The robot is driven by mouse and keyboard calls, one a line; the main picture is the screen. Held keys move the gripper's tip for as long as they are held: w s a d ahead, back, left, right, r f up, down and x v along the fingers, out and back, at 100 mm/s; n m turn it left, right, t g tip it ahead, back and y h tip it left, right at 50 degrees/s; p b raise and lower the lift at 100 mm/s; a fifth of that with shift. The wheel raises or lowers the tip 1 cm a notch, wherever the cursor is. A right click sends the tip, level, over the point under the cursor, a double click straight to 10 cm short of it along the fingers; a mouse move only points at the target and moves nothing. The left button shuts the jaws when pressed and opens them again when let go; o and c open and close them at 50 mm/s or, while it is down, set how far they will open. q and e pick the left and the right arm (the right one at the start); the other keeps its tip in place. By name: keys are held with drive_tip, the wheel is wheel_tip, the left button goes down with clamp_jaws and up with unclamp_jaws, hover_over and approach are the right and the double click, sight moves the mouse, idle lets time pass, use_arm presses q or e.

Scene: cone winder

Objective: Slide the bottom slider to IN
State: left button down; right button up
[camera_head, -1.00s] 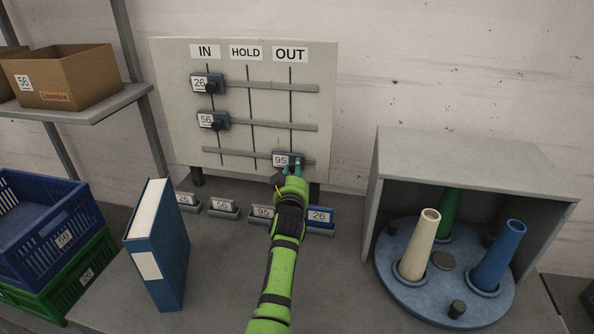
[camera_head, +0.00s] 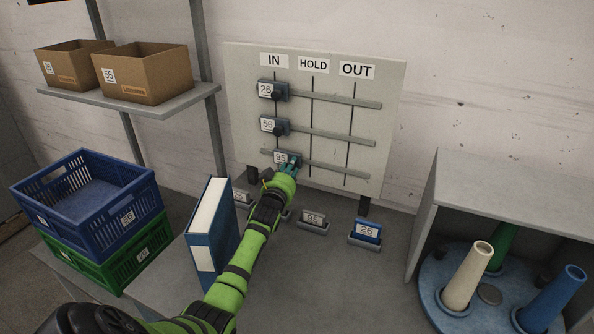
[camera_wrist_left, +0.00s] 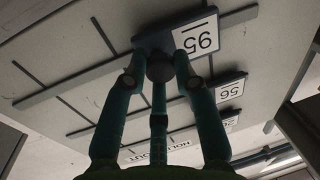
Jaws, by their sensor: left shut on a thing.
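The bottom slider (camera_head: 281,158), a dark block with a white 95 label, sits on the lowest rail (camera_head: 330,168) at its left end, under the IN sign (camera_head: 274,60) and in line with the sliders above. My left gripper (camera_head: 291,163) is shut on its knob. In the left wrist view, upside down, the fingers close around the round dark knob (camera_wrist_left: 160,68) beside the 95 label (camera_wrist_left: 196,38). The slider covers the rail where the IN line would cross. My right gripper is not in view.
Slider 26 (camera_head: 271,90) and slider 56 (camera_head: 272,125) both stand at IN. A blue binder (camera_head: 212,235) stands close beside my left arm. Small label holders, one blue (camera_head: 366,231), stand below the board. A grey housing (camera_head: 520,185) is at right.

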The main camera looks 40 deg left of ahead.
use_arm(q)
drive_tip(key=shift+r, duration=0.3)
drive_tip(key=c, duration=1)
unclamp_jaws()
drive_tip(key=shift+w, duration=0.1)
drive_tip(key=shift+w+f, duration=0.15)
drive_tip(key=shift+f, duration=0.15)
drive_tip(key=v, duration=1.2)
